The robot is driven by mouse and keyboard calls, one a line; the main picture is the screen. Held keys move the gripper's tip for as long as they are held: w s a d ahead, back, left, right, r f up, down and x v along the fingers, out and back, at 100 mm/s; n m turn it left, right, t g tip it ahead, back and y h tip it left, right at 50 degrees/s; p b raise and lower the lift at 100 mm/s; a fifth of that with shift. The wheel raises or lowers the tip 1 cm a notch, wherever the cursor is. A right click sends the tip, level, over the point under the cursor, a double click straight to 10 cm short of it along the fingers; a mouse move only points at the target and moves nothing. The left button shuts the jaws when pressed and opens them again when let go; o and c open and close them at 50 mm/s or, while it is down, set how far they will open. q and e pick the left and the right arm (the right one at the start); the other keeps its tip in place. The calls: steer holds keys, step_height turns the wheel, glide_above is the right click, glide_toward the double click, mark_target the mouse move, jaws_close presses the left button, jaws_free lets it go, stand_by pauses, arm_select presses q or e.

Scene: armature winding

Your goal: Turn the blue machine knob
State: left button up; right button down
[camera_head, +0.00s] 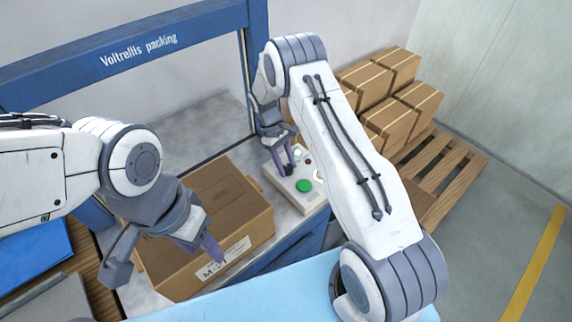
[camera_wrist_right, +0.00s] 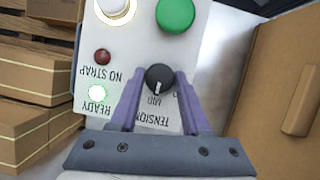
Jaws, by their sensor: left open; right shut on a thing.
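A dark, nearly black round knob (camera_wrist_right: 160,77) with a white pointer mark sits on a pale control panel (camera_wrist_right: 128,50), beside the words TENSION and MID. The pointer faces the MID label. No blue knob shows. My right gripper (camera_wrist_right: 161,84) has its purple fingers on both sides of this knob and is shut on it. In the head view, my right gripper (camera_head: 285,161) reaches down to the panel (camera_head: 306,207). My left gripper (camera_head: 164,262) is open and empty above a cardboard box (camera_head: 228,208).
The panel has a green button (camera_head: 304,186), a red lamp and a lit lamp marked READY (camera_wrist_right: 97,93). A blue machine frame (camera_head: 140,45) arches behind the box. Stacked cartons (camera_head: 366,83) stand on a pallet (camera_head: 455,165) at the right.

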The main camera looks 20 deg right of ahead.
steer(key=shift+c, duration=1.8)
jaws_free()
steer(key=b+v, duration=0.2)
steer(key=v, duration=0.8)
steer(key=shift+r+b, duration=0.3)
steer(key=shift+b, duration=0.1)
steer(key=shift+w, duration=0.1)
